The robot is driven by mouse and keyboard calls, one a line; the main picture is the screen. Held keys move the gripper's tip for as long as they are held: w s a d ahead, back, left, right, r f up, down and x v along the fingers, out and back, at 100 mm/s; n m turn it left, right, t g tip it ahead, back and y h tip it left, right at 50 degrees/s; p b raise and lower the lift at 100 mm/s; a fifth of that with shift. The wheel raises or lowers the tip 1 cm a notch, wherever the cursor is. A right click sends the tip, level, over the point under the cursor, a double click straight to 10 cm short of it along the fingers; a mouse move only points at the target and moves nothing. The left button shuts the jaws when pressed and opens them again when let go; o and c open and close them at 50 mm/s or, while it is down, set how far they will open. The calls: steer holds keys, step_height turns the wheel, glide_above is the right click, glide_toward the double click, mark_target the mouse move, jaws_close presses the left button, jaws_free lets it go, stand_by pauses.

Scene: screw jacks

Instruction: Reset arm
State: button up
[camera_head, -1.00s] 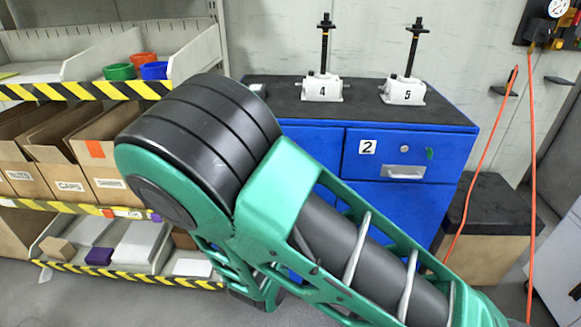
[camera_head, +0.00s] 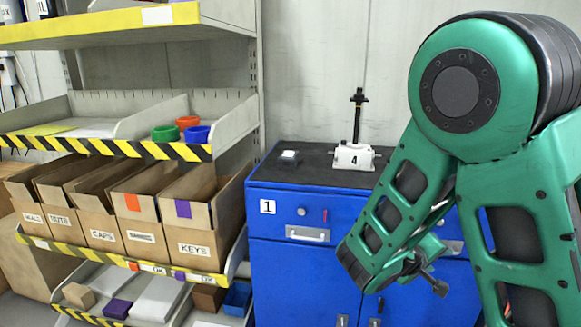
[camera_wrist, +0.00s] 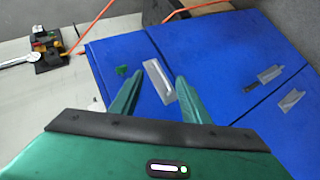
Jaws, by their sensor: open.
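My green arm fills the right side of the head view, bent at a large joint, with its lower part hanging in front of the blue cabinet (camera_head: 290,262). In the wrist view my gripper (camera_wrist: 159,76) is open, its two green fingers apart with nothing between them. The blue cabinet front (camera_wrist: 215,65), with a grey handle (camera_wrist: 159,80), lies beyond the fingers. Screw jack 4 (camera_head: 354,156) stands upright on the cabinet's dark top. Jack 5 is not seen now.
A shelf rack at left holds labelled cardboard boxes (camera_head: 188,215) and green, red and blue cups (camera_head: 197,133). A small pale item (camera_head: 289,157) lies on the cabinet top. A wrench (camera_wrist: 18,59) and an orange hose (camera_wrist: 95,22) show in the wrist view.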

steer(key=s+d+m+g+y, duration=0.4)
steer(key=s+d+m+g, duration=0.3)
steer(key=s, duration=0.7)
steer(key=s+a+r+m+y, duration=0.1)
steer(key=s+r+y, duration=0.1)
steer(key=s, duration=0.6)
steer(key=s+a+r+m+y, duration=0.1)
steer(key=s+y, duration=0.3)
steer(key=s, duration=0.4)
steer(key=shift+a+r, duration=0.75)
steer(key=shift+r, duration=0.1)
steer(key=shift+w+f, duration=0.25)
steer(key=shift+w, duration=0.35)
steer(key=shift+c, duration=0.3)
